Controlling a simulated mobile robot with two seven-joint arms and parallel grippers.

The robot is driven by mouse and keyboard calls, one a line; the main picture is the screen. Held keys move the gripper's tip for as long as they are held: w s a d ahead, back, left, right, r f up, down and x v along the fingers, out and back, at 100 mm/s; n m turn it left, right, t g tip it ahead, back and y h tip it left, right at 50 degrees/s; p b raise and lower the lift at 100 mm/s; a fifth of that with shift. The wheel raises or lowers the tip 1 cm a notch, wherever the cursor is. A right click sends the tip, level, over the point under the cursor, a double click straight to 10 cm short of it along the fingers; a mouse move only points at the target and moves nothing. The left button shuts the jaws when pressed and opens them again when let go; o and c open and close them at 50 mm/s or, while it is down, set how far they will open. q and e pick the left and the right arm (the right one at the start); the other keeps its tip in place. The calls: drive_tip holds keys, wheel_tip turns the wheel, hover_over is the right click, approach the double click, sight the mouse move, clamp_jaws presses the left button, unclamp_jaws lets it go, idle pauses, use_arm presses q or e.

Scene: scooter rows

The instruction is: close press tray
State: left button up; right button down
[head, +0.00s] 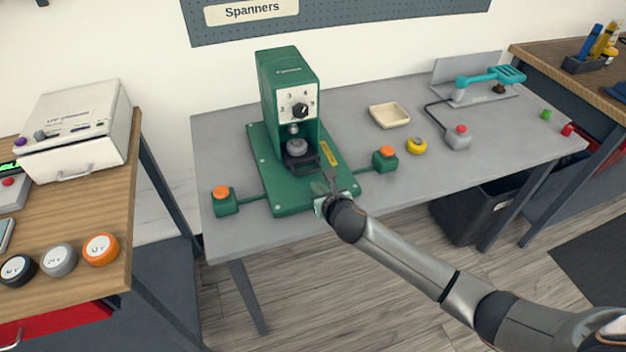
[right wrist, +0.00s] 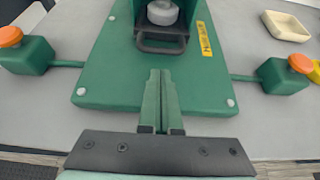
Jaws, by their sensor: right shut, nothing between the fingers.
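A green press (head: 283,85) with a dial on its front stands on a grey table. At its foot is a dark press tray with a handle (head: 305,163) and a round grey piece (head: 296,147) on it. In the right wrist view the tray handle (right wrist: 160,47) lies just beyond my fingertips, and the grey piece (right wrist: 162,13) sits behind it. My right gripper (head: 330,178) is shut and empty over the front of the green base plate (right wrist: 110,80). I see a gap between the fingertips (right wrist: 160,72) and the handle. My left gripper is not in view.
Orange-topped green buttons (head: 224,200) (head: 385,158) stand on both sides of the press. A cream dish (head: 389,115), a yellow button (head: 416,146) and a grey box with a red button (head: 457,138) are to the right. The table between them is clear.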

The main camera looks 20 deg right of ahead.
sight(304, 162)
drive_tip(key=shift+w+f, duration=0.2)
drive_tip(key=shift+w, duration=0.8)
drive_tip(key=shift+w+f, duration=0.2)
drive_tip(key=shift+w, duration=0.8)
drive_tip(key=w+b, duration=0.1)
drive_tip(key=w, duration=0.2)
drive_tip(key=shift+w+a+f+b, duration=0.1)
drive_tip(key=shift+w+a+b, duration=0.05)
drive_tip(key=shift+w+b, duration=0.25)
drive_tip(key=shift+w, duration=0.25)
drive_tip(key=shift+r, duration=0.3)
drive_tip(key=shift+r, duration=0.1)
